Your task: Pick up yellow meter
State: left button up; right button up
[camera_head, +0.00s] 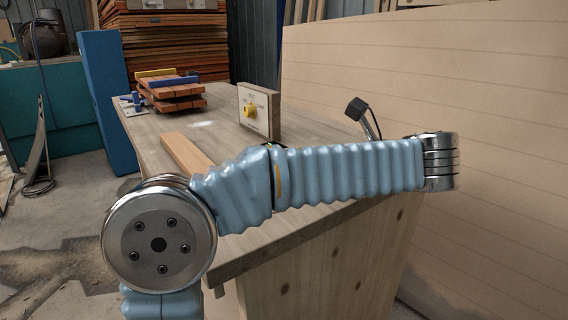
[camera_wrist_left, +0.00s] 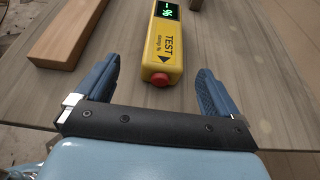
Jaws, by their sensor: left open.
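The yellow meter (camera_wrist_left: 165,45) lies on the wooden table in the left wrist view. It has a lit green display, the word TEST and a red button at its near end. My left gripper (camera_wrist_left: 160,75) is open, with its two blue fingers on either side of the meter's near end and nothing between them touching it. In the head view my left arm crosses in front of the table and hides the meter and the left gripper. My right gripper is not in view.
A wooden block (camera_wrist_left: 70,35) lies left of the meter; it also shows in the head view (camera_head: 185,152). A white panel with a yellow knob (camera_head: 259,111) stands on the table (camera_head: 215,105). Stacked orange boards with clamps (camera_head: 172,92) lie at its far left.

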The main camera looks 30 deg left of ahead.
pick_arm(q)
jog(key=x, duration=0.5)
jog(key=shift+w+a+f+b, duration=0.1)
jog(key=shift+w+a+b, duration=0.05)
jog(key=shift+b, duration=0.15)
jog(key=x, duration=0.5)
jog(key=shift+w+r+b, duration=0.25)
jog(key=shift+w+b, duration=0.05)
jog(key=shift+w, duration=0.1)
jog(key=shift+c, duration=0.4)
jog(key=c, duration=1.2)
jog(key=shift+r, duration=0.1)
jog(key=shift+c, duration=0.2)
